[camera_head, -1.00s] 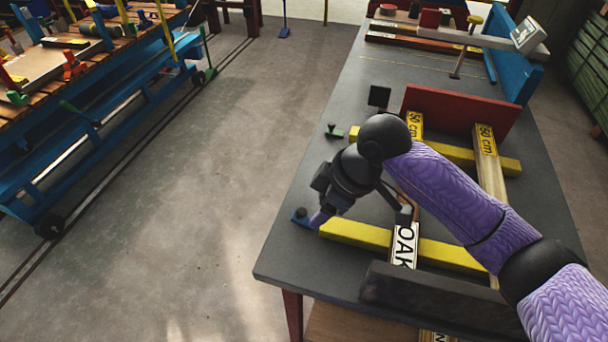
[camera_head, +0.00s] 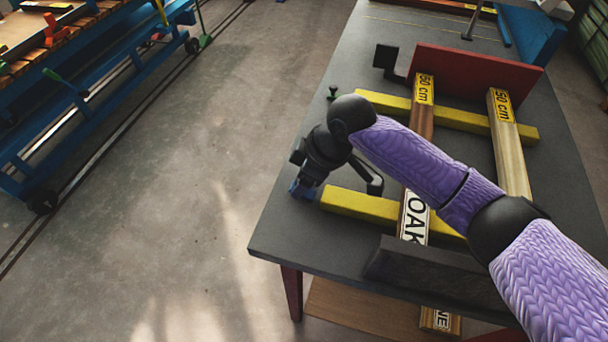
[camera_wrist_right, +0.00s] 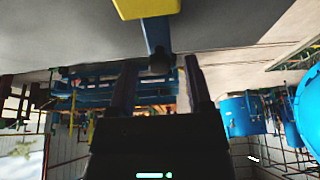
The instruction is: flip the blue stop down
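The blue stop (camera_head: 303,190) is at the left end of the near yellow bar (camera_head: 365,205), by the table's left edge. My right gripper (camera_head: 300,184) is right at it and partly covers it in the head view. In the right wrist view the blue stop (camera_wrist_right: 157,35) runs from the yellow block (camera_wrist_right: 147,8) to a dark knob at its end. The two fingers of my right gripper (camera_wrist_right: 160,85) stand apart, one to each side of the knob, with gaps showing. My left gripper is not in view.
Two planks, one marked OAK (camera_head: 414,212), and another yellow bar (camera_head: 455,118) lie on the grey table (camera_head: 300,235). A red upright board (camera_head: 470,80) stands behind. A dark block (camera_head: 435,270) is at the front. Open floor is left of the table.

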